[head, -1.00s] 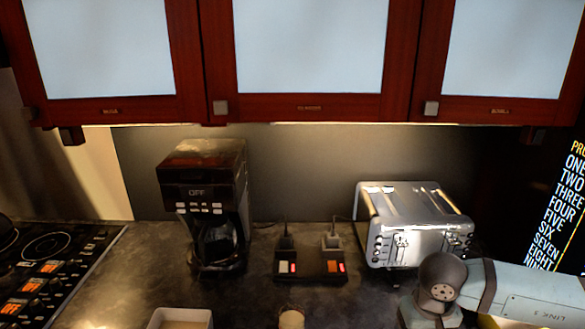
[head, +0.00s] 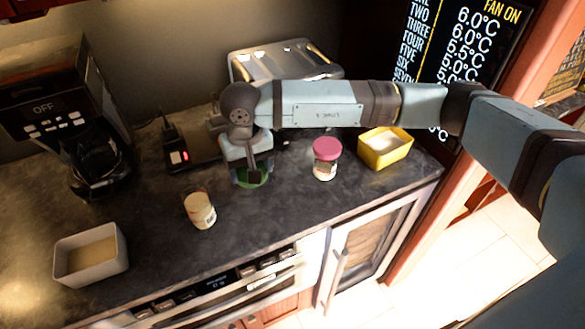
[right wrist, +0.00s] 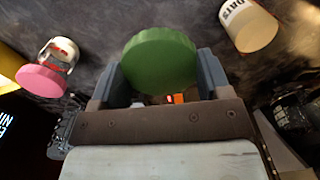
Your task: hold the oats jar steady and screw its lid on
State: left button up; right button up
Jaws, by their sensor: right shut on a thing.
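The oats jar (head: 200,211) is a small cream jar standing on the dark counter, left of and nearer than my right gripper. In the right wrist view the jar (right wrist: 249,27) is at the top right with its OATS label readable. My right gripper (head: 251,175) points down at the counter and is shut on a round green lid (head: 253,180). The lid (right wrist: 160,62) sits between both fingers in the right wrist view, clear of the jar. I cannot tell whether the lid touches the counter. My left gripper is in neither view.
A pink-lidded jar (head: 326,158) and a yellow bin (head: 386,148) stand right of my right gripper. Behind are a toaster (head: 285,62) and a coffee maker (head: 62,115). A white box (head: 90,256) stands at left. The counter around the oats jar is clear.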

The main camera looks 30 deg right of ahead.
send_near(200, 208)
jog(key=w+r, duration=0.1)
jog(key=w, duration=0.2)
jog(key=shift+a, duration=0.3)
notch_tip(200, 208, down, 4)
dwell(0.4)
